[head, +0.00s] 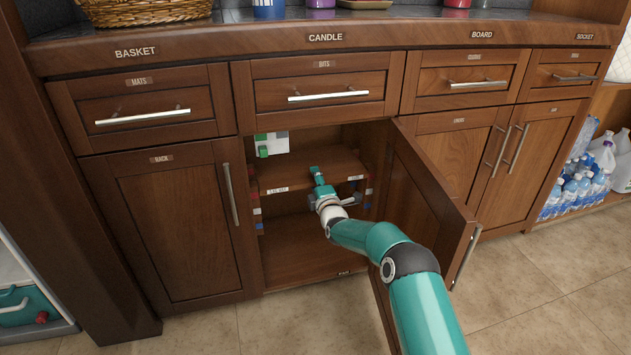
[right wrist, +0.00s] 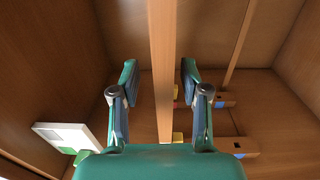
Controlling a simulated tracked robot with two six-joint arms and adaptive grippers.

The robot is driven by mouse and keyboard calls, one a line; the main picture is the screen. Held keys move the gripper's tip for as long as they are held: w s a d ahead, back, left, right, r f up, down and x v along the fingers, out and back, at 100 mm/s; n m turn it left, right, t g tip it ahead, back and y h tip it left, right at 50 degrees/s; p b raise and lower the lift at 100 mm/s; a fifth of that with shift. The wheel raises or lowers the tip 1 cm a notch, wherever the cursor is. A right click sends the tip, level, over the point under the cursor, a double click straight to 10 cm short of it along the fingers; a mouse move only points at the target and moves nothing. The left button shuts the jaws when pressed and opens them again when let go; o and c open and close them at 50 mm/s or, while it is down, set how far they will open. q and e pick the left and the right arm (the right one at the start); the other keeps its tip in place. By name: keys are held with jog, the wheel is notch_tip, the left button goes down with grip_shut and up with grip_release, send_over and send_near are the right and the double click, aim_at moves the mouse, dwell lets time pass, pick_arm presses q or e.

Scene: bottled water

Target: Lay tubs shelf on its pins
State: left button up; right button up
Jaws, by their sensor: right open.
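The tubs shelf (head: 340,164) is a brown wooden board across the inside of the open cabinet. It looks roughly level; whether it rests on its pins I cannot tell. Coloured pin blocks (head: 257,211) in red, white and blue show on the side walls, and some show in the right wrist view (right wrist: 236,147). My right gripper (head: 318,175) is at the shelf's front edge. In the right wrist view the board (right wrist: 162,60) runs edge-on between its spread fingers, with a gap on each side. My left gripper is out of view.
The cabinet door (head: 430,200) stands open to the right of my right arm. A white and green item (head: 272,145) is at the upper left inside the cabinet. The cabinet floor (head: 300,255) below is clear. Closed drawers and the counter (head: 240,33) are above.

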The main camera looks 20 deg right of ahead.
jog(key=shift+s+f, duration=0.15)
jog(key=shift+s, duration=0.1)
jog(key=s+a, duration=0.1)
jog(key=s, duration=1)
jog(key=shift+s+a, duration=0.2)
jog(key=shift+a, duration=0.2)
jog(key=shift+f, duration=0.1)
